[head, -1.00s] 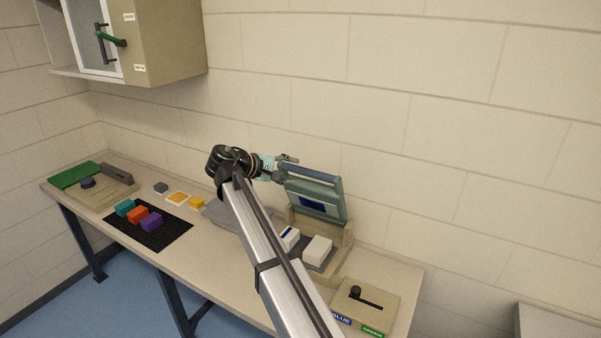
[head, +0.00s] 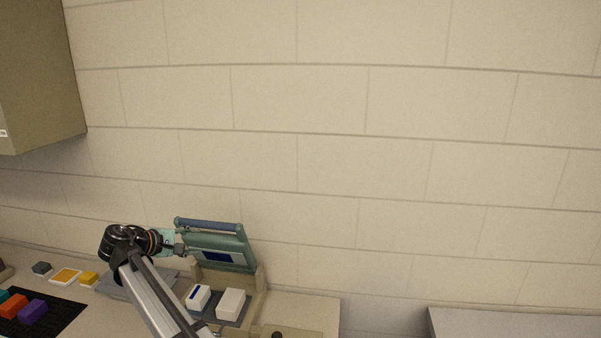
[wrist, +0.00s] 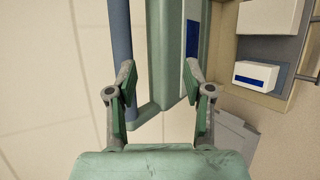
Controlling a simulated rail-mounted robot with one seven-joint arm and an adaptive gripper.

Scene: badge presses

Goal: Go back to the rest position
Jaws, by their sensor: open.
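My gripper (wrist: 160,95) is open in the wrist view, with its two green-padded fingers apart. The press's raised green lid (wrist: 172,60) and its blue bar (wrist: 121,40) show beyond and between the fingers. I cannot tell whether a finger touches the lid. In the head view my gripper (head: 180,247) is small, just left of the raised lid (head: 222,251). The lid stands open above the beige press base (head: 257,297).
Two white blocks, one with a blue stripe (head: 198,297) and one plain (head: 231,304), sit in the press. Orange (head: 13,306) and purple (head: 33,311) blocks lie on a black mat. A cabinet (head: 40,80) hangs at upper left. The wall above is clear.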

